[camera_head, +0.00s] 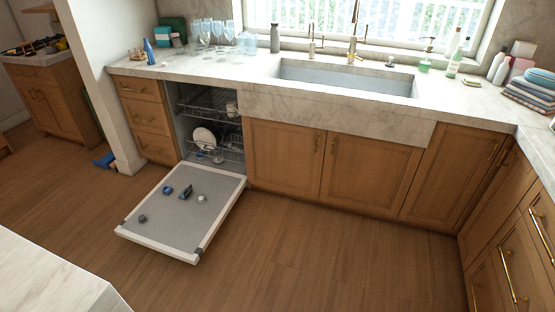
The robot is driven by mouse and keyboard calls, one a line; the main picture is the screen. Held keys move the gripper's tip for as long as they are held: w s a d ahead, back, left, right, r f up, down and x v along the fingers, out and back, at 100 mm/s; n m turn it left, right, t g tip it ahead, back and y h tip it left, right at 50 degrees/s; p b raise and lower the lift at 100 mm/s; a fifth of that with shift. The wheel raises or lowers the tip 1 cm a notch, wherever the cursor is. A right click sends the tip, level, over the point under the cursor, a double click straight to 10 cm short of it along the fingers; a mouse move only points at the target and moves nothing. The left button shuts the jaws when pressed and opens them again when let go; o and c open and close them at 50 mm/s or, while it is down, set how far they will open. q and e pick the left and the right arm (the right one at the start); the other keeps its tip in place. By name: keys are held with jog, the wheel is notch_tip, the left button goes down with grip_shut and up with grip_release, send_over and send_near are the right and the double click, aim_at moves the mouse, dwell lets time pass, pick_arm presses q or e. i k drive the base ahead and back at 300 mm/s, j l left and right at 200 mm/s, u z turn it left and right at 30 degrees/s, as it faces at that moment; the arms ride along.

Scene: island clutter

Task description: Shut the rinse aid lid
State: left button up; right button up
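An open dishwasher stands under the counter to the left of the sink, with its door (158,222) folded down near the floor. On the door's grey inner panel are small dark blue parts. One of them (186,192) looks like a raised flap, perhaps the rinse aid lid, but it is too small to be sure. Another dark blue part (168,190) lies to its left, and a dark round part (142,218) is near the door's left edge. A small white round piece (201,199) is to the right. Neither of my grippers shows in the head view.
Dishwasher racks (215,152) hold a white plate (204,138) and other dishes. A marble island corner (50,285) is at the lower left. Wood floor (300,255) is clear in front of the cabinets. A blue object (104,160) lies by the white wall.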

aim_at(187, 192)
jog(key=i+u, duration=0.5)
jog(key=i+l+u, duration=0.1)
jog(key=i+u, duration=0.4)
jog(key=k+u, duration=0.1)
jog(key=u, duration=0.25)
jog(key=i+l+u, duration=0.45)
jog(key=u, duration=0.3)
jog(key=i+l+u, duration=0.15)
jog(key=l+u, duration=0.2)
jog(key=l, duration=0.15)
jog(key=i+l+u, duration=0.1)
jog(key=l+u, duration=0.25)
jog(key=i+l, duration=0.1)
jog(key=l, duration=0.65)
jog(key=i+l+u, duration=0.1)
jog(key=l, duration=0.65)
jog(key=i+l, duration=0.15)
jog(key=l, duration=0.65)
jog(key=j+u, duration=0.05)
